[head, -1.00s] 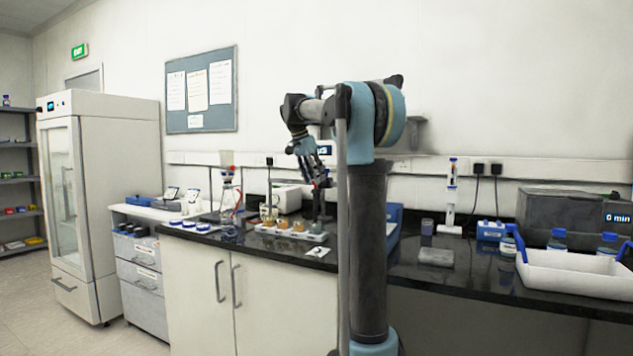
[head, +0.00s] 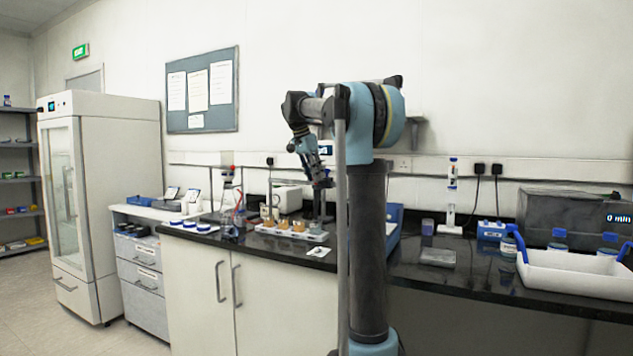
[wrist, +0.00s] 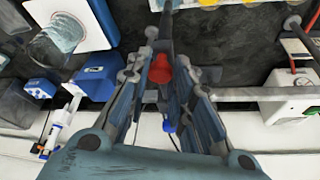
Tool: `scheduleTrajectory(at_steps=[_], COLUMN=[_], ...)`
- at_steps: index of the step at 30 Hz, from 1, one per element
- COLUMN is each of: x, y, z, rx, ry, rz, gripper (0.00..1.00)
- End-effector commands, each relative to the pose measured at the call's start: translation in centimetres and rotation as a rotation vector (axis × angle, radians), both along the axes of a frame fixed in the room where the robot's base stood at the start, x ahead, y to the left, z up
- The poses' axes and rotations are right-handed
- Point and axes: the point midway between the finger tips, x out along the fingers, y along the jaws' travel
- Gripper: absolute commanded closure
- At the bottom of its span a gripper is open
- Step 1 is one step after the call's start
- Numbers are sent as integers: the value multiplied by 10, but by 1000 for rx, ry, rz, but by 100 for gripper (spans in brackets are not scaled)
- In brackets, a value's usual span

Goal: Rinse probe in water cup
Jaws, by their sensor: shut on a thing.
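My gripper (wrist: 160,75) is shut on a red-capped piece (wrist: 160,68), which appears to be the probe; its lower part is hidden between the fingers. In the head view my gripper (head: 321,182) hangs pointing down above the back of the bench, and the probe is too small to make out. A clear glass cup with bluish contents (wrist: 62,36), which looks like the water cup, stands on a white square plate (wrist: 97,35). It is to the left of my gripper in the wrist view, apart from it. In the head view my arm hides this cup.
A pipette on a stand (head: 450,200) and a white tray (head: 570,280) are to the right.

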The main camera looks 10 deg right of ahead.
Motion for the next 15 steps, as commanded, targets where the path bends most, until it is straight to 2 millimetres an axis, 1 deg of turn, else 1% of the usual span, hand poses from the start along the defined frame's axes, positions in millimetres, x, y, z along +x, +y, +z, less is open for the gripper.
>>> scheduleTrajectory(at_steps=[1,3,6,10,15], x=[0,1,1,1,0], y=[0,0,-1,-1,-1], z=[9,20,34,43,46], rx=[-1,-1,-1,-1,-2], ry=[-1,-1,-1,-1,-3], rz=[0,-1,-1,-1,-1], gripper=[100,100,100,100,100])
